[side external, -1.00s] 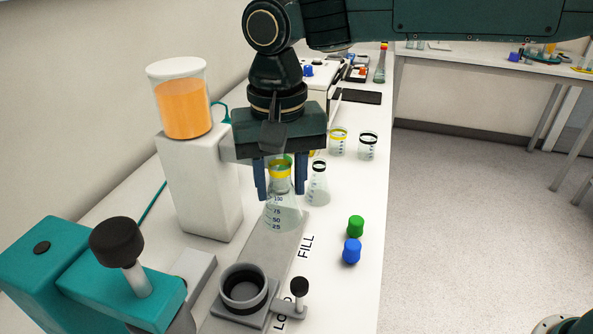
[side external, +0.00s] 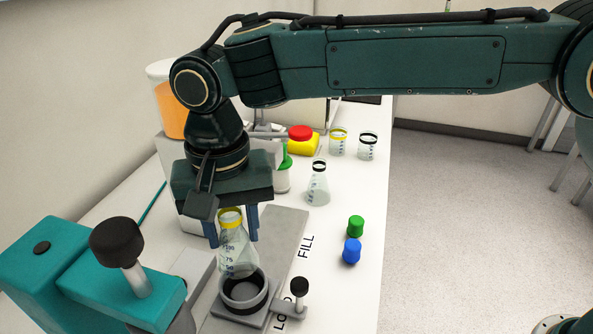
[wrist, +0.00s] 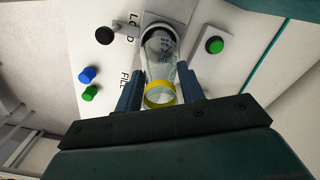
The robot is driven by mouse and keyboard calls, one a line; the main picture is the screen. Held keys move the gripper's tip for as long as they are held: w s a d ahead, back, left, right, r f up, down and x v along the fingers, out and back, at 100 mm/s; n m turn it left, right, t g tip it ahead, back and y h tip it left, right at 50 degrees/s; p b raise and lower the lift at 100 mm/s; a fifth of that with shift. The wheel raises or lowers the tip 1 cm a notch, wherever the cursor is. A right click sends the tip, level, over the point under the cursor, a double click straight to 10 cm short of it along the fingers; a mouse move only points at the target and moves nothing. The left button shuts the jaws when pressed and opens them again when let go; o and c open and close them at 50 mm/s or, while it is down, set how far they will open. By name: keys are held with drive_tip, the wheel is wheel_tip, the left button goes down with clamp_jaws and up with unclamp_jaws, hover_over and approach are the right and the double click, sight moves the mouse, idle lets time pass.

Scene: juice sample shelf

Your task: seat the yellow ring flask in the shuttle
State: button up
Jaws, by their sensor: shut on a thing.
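The yellow ring flask (side external: 234,256) is a clear conical flask with a yellow band at its neck. My gripper (side external: 231,230) is shut on it at the neck, one finger on each side. The flask looks slightly tilted in the side external view. The shuttle (side external: 259,307) is a grey block with a dark round socket. The flask's base overlaps the socket's far rim in that view; I cannot tell whether it touches or hangs above. In the wrist view, the flask (wrist: 161,68) lies between my fingers (wrist: 159,84), its base over the socket, hiding part of it.
A black-banded flask (side external: 318,186), a green cap (side external: 355,226) and a blue cap (side external: 352,251) stand right of the track (side external: 277,237). A teal fixture (side external: 110,290) with a black knob is close on the left. A small black knob (side external: 299,286) rises beside the shuttle.

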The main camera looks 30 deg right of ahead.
sight(236, 246)
drive_tip(key=shift+f, duration=1.95)
drive_tip(key=shift+f, duration=1.2)
idle(0.4)
drive_tip(key=o, duration=1)
drive_tip(key=shift+o, duration=0.2)
drive_tip(key=shift+r, duration=0.1)
wheel_tip(236, 246, up, 13)
drive_tip(key=shift+r, duration=0.35)
